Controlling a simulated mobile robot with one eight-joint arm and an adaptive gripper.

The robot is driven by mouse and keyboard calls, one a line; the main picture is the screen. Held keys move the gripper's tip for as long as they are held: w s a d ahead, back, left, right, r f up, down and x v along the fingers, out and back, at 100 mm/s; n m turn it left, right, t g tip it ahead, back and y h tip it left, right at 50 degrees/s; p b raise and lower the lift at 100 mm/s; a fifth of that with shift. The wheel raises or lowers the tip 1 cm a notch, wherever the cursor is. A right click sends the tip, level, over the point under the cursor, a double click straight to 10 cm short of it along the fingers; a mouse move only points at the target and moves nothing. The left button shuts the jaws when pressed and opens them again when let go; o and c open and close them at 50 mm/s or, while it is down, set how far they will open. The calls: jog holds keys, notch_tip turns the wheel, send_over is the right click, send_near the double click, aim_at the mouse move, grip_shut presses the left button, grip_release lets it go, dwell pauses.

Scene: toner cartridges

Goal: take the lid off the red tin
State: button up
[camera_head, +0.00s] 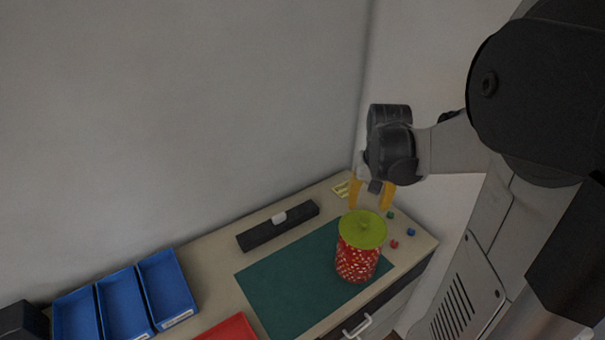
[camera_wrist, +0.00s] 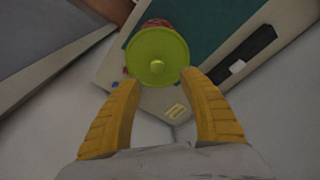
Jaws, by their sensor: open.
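The red tin (camera_head: 357,262) has white speckles and stands upright on the green mat (camera_head: 296,285), near the mat's right end. Its yellow-green lid (camera_head: 362,229) with a small knob is on top. My gripper (camera_head: 370,203) is open and empty, above the tin and a little behind it in the head view, with its yellow fingers pointing down. In the wrist view the lid (camera_wrist: 157,58) lies beyond the fingertips of my gripper (camera_wrist: 165,82), which are apart from each other. The lid hides most of the tin (camera_wrist: 158,23) there.
Blue bins (camera_head: 125,303) stand at the left of the counter, with a red tray (camera_head: 228,328) at the front. A black bar with a white block (camera_head: 279,226) lies along the wall. Small red (camera_head: 394,244) and blue (camera_head: 411,232) cubes lie right of the tin, near the counter's edge. A yellow card (camera_head: 341,189) lies behind.

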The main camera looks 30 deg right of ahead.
aim_at(365, 221)
jog(key=f, duration=0.4)
jog(key=shift+s+d+b, duration=0.1)
jog(key=shift+d+b, duration=0.15)
jog(key=shift+b, duration=0.05)
jog(key=f, duration=0.3)
jog(key=w+f, duration=0.1)
jog(key=f, duration=0.1)
jog(key=shift+d+f+b, duration=0.15)
jog(key=shift+d+b, duration=0.25)
grip_shut()
